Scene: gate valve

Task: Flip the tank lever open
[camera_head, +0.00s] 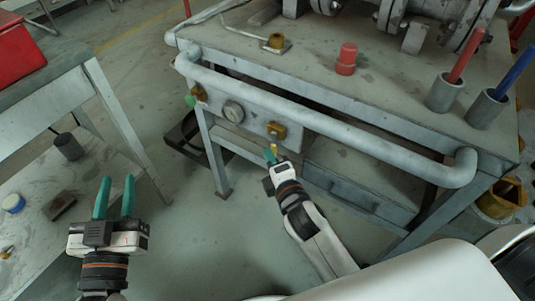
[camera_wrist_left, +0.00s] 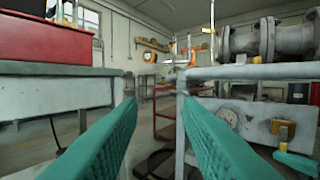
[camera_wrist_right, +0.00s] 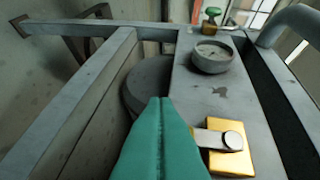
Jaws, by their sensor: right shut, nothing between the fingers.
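The tank lever (camera_wrist_right: 208,139) is a short pale bar pivoted on a brass block (camera_wrist_right: 240,160) on the grey panel. The block (camera_head: 277,131) is on the bench front in the head view, with the lever's yellow lower part (camera_head: 274,148) hanging below it. The block also shows in the left wrist view (camera_wrist_left: 284,130). My right gripper (camera_head: 269,156) is shut and empty, its fingertips (camera_wrist_right: 160,101) beside the lever. The fingers cover the lever's end, and I cannot tell whether they touch. My left gripper (camera_head: 115,189) is open and empty, far left of the lever.
A round gauge (camera_head: 233,111) and a green-topped brass fitting (camera_wrist_right: 211,17) are on the same panel. A thick rail (camera_head: 320,122) runs above it. A side table (camera_head: 95,170) with small items stands at left. Open floor lies between table and bench.

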